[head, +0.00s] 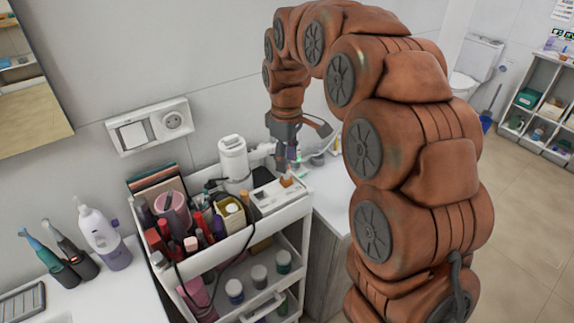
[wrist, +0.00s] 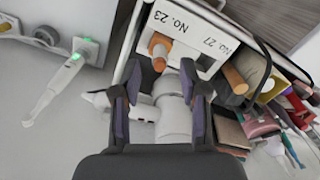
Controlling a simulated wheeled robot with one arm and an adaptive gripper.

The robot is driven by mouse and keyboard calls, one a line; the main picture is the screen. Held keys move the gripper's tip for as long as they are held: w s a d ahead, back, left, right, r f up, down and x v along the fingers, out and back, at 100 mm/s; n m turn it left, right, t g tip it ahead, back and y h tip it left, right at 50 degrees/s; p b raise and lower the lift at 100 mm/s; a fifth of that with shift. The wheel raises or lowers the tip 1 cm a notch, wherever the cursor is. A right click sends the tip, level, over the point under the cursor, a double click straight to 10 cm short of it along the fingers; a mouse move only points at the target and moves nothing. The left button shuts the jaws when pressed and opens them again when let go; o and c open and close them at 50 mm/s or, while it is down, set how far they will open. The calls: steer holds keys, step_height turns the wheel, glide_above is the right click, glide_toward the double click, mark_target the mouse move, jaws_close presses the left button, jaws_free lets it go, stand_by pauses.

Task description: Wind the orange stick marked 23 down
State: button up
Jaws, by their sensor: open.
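A white holder (wrist: 190,24) carries the labels "No. 23" and "No. 27" in the wrist view. A short orange stick (wrist: 158,48) stands beside the "No. 23" label, with its tip toward my gripper. A second orange stick (wrist: 235,79) shows near the "No. 27" label. My gripper (wrist: 160,80) is open and empty, its two dark fingers apart with the No. 23 stick beyond the gap between them. In the head view my gripper (head: 290,155) hangs just above the holder (head: 272,197) and the small orange stick (head: 286,181). The lower ends of the sticks are hidden.
The holder stands at the right end of the cart's top tray (head: 245,238), crowded with cosmetics. A white cylinder (head: 234,160) stands close to my gripper on the left. It also shows behind the fingers in the wrist view (wrist: 174,121). A dark cable (head: 178,270) hangs over the cart's front.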

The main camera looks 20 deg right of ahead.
steer(key=shift+f+p, duration=0.6)
steer(key=shift+f, duration=1.25)
jaws_close()
